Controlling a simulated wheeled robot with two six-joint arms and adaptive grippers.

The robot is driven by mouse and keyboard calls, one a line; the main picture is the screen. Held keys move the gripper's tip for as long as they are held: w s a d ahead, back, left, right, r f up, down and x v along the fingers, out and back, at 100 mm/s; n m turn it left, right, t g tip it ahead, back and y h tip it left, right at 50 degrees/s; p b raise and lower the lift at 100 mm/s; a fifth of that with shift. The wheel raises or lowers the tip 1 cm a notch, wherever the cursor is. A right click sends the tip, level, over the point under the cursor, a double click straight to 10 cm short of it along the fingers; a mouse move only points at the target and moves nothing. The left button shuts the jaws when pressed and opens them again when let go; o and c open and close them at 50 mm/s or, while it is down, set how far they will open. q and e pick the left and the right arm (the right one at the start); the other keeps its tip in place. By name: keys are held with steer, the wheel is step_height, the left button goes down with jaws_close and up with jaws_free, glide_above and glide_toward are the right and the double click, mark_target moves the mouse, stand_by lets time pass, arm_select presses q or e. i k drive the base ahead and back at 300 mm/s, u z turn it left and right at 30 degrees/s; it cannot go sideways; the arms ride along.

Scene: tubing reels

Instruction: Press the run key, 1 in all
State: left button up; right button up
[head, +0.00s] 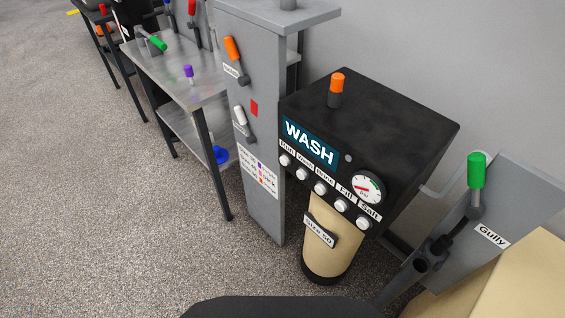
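The run key (285,160) is a small round whitish button at the left end of a row of several alike buttons. A label reading "Run" (287,146) sits just above it. The row is on the sloping front of a black control box (385,110), below a blue "WASH" sign (310,143). Nothing covers the key. I cannot tell from this view whether it is pressed in. Neither of my grippers is in view.
A gauge (367,187) sits right of the sign. An orange-topped lever (336,88) stands on the box. A grey post (262,210) with levers stands close left of the key. A green-handled lever (476,172) is at right. A metal bench (170,70) stands farther left.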

mark_target(284, 160)
steer(key=u, duration=0.15)
steer(key=k, duration=0.45)
steer(key=u, duration=0.6)
steer(key=k, duration=0.9)
steer(key=u, duration=0.75)
steer(key=i, duration=1.45)
steer(key=z, duration=0.65)
